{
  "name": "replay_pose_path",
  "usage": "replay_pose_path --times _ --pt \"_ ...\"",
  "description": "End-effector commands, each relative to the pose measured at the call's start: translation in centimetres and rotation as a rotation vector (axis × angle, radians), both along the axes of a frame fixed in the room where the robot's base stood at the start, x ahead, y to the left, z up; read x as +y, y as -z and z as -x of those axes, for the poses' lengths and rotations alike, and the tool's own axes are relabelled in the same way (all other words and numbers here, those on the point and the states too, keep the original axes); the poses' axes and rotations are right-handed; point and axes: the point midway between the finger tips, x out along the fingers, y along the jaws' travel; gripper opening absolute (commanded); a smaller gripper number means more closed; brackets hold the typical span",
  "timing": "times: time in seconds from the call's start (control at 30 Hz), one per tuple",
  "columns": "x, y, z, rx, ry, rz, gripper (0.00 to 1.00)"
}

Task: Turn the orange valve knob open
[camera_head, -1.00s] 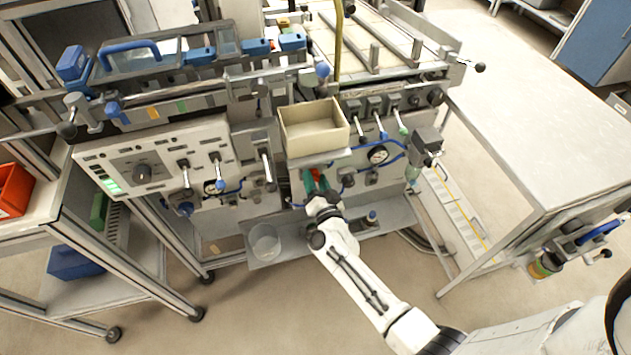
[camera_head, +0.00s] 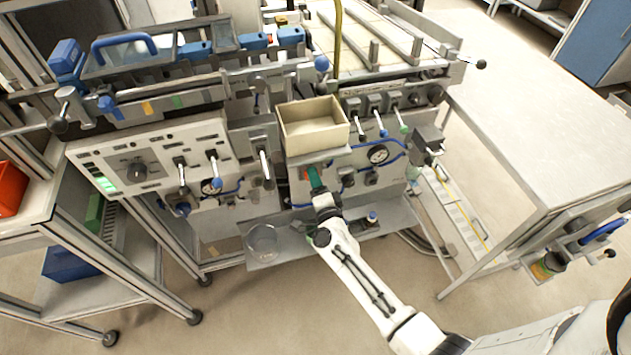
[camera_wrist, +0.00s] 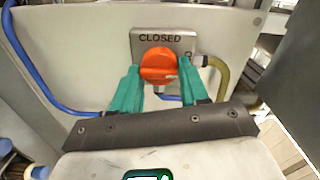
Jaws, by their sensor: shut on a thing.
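The orange valve knob (camera_wrist: 158,66) is round and sits on a grey plate (camera_wrist: 176,38) marked "CLOSED" above it in the wrist view. My gripper (camera_wrist: 158,73) has one green finger on each side of the knob and is shut on it. The fingers hide parts of the knob's sides. In the head view my gripper (camera_head: 312,176) is at the front panel, below a beige open bin (camera_head: 318,140). There the green fingers overlap and the knob is mostly hidden.
A yellow-brown hose (camera_wrist: 222,74) runs right of the knob, and a blue hose (camera_wrist: 38,72) runs at the left. A gauge (camera_head: 378,155) and levers are on the panel to the right. A clear cup (camera_head: 262,241) stands on the low shelf (camera_head: 290,252).

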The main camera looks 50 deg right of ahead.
Motion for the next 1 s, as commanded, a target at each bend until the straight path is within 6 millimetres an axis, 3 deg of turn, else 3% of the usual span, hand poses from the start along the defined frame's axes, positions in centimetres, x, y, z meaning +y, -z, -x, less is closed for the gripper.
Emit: replay_pose_path --times 0.57,0.6,0.83,1.0 --pt "0.00 0.13 0.09 -0.015 0.000 -0.025 0.14" --pt "0.00 0.13 0.09 -0.015 0.000 -0.025 0.47" --pt "-0.01 0.07 0.05 -0.015 0.000 -0.025 0.69" --pt "-0.01 0.05 0.03 -0.015 0.000 -0.024 0.69"
